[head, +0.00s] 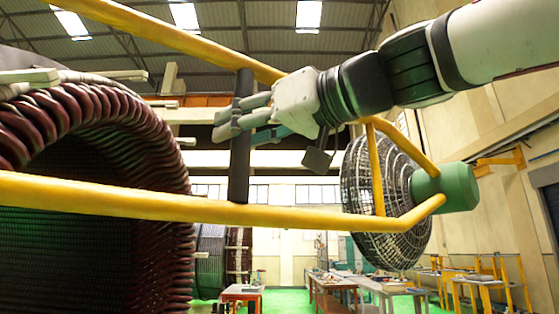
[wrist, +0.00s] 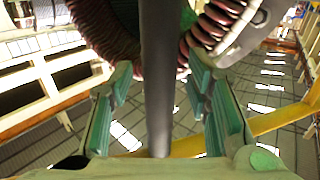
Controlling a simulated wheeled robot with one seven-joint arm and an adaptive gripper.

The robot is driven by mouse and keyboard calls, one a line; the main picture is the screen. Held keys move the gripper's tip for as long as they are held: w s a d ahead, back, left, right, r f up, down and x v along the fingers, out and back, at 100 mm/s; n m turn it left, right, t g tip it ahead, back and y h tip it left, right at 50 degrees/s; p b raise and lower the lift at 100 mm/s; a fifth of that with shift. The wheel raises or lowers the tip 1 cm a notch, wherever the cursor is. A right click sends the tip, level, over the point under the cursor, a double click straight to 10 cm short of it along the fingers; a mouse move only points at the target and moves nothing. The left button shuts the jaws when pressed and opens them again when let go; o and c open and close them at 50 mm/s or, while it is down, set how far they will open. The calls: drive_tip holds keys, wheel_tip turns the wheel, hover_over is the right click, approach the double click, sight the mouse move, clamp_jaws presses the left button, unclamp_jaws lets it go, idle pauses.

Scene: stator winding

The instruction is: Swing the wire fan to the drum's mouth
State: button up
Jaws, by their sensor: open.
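The wire fan (head: 359,190), a round wire cage with a green hub (head: 445,188), hangs at the right in the head view on a yellow tube frame (head: 200,205). A dark upright bar (head: 242,150) joins the frame's upper and lower tubes. My gripper (head: 228,120) is open at this bar, its fingers reaching past it. In the wrist view the bar (wrist: 158,60) runs between the two teal finger pads with gaps on both sides. The drum (head: 165,190), its mouth ringed with dark red coils, stands at the left, apart from the fan; its coils (wrist: 105,30) also show in the wrist view.
The yellow tubes pass in front of the drum's mouth in the head view. Workbenches (head: 330,284) stand on the green floor behind. A second drum (head: 210,260) is in the background. A beige wall (head: 490,130) is at the right.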

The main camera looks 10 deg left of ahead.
drive_tip(key=shift+w+a, duration=0.25)
drive_tip(key=shift+a, duration=0.25)
clamp_jaws()
